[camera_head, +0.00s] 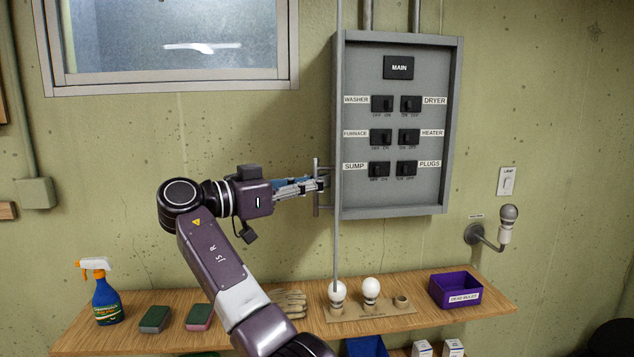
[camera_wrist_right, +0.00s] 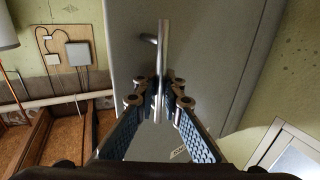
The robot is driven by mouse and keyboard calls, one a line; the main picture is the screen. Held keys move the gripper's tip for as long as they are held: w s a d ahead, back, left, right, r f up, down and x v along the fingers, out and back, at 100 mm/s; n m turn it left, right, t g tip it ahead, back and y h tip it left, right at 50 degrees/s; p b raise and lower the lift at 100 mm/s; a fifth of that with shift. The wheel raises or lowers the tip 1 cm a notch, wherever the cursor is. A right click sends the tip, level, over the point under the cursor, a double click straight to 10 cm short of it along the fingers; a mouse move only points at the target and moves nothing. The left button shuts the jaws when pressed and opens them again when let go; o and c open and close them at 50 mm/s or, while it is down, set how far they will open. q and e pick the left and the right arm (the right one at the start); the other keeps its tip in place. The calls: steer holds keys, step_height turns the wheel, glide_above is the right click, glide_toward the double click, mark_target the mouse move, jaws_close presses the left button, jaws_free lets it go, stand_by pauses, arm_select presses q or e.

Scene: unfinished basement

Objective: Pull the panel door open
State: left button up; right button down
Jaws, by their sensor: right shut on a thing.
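The panel door (camera_head: 338,250) stands swung out from the grey breaker panel (camera_head: 425,190), seen almost edge-on as a thin grey strip at the panel's left side. Its bar handle (camera_head: 317,187) sticks out to the left. My right gripper (camera_head: 321,184) is shut on the handle. In the right wrist view, the fingertips (camera_wrist_right: 159,98) close around the vertical bar handle (camera_wrist_right: 162,50) in front of the grey door face (camera_wrist_right: 215,60). The panel's inside shows the main switch (camera_head: 398,67) and rows of labelled breakers. My left gripper is not in view.
A wooden shelf (camera_head: 240,299) below holds a spray bottle (camera_head: 107,300), sponges, gloves, a bulb holder (camera_head: 350,312) and a purple bin (camera_head: 455,291). The door's lower edge appears in front of the bulbs. A wall lamp (camera_head: 507,222) is at right, a window above left.

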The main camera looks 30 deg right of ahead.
steer(key=shift+f, duration=0.25)
steer(key=c, duration=2.3)
jaws_free()
steer(key=shift+s+a, duration=0.1)
steer(key=shift+o, duration=1.1)
steer(key=shift+a+r, duration=0.1)
steer(key=shift+r, duration=0.15)
steer(key=s+a, duration=0.1)
steer(key=a, duration=1.1)
steer(key=shift+f, duration=0.1)
